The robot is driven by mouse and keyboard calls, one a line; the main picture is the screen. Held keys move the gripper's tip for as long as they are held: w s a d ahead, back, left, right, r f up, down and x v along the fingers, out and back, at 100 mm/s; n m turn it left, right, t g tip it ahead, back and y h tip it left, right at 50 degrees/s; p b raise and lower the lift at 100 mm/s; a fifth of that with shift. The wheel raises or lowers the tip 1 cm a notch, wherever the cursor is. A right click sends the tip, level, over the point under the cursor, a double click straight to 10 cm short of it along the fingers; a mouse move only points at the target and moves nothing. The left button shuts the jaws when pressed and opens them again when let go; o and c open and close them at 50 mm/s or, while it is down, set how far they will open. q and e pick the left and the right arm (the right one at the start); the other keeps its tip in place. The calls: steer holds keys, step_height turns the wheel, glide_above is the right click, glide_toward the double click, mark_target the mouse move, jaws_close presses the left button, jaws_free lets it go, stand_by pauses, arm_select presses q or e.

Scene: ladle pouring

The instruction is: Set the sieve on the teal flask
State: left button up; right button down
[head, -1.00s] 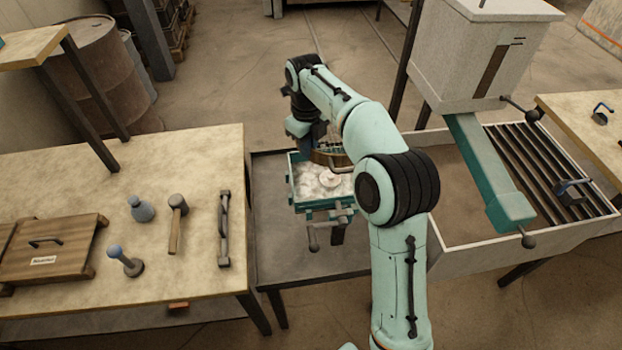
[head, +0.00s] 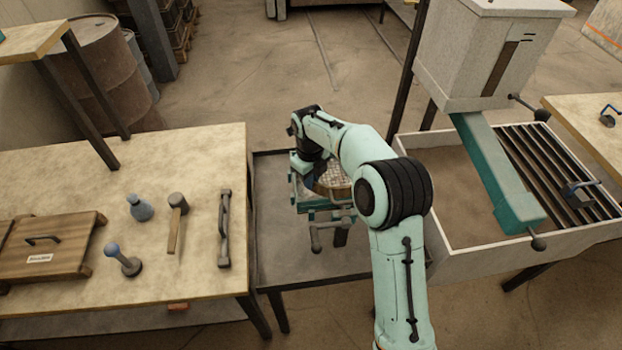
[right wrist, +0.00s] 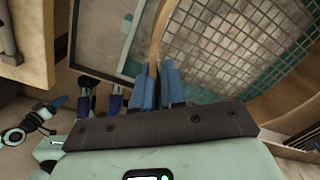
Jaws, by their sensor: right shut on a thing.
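My right gripper (right wrist: 157,85) is shut on the wooden rim of the round sieve (right wrist: 240,50), with the rim standing between its blue fingers. In the head view the sieve (head: 337,182) shows as a brown ring with a pale mesh, over the teal flask (head: 312,206). My right arm partly hides both. The flask stands on the dark metal table, and the sieve covers most of its opening. I cannot tell whether the sieve touches the flask's rim.
The dark table (head: 275,240) has bare room left of and in front of the flask. A wooden bench (head: 80,170) at left carries a mallet (head: 176,215), a blue-grey bulb (head: 140,207) and a lidded board. A sand bin with a teal chute (head: 495,175) stands at right.

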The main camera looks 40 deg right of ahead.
steer(key=c, duration=1.6)
jaws_free()
steer(key=shift+f, duration=0.1)
steer(key=o, duration=0.4)
arm_select(q)
steer(key=shift+w+r+p, duration=0.9)
steer(key=shift+r, duration=0.3)
arm_select(e)
step_height(320, 180, up, 12)
steer(key=shift+a, duration=0.15)
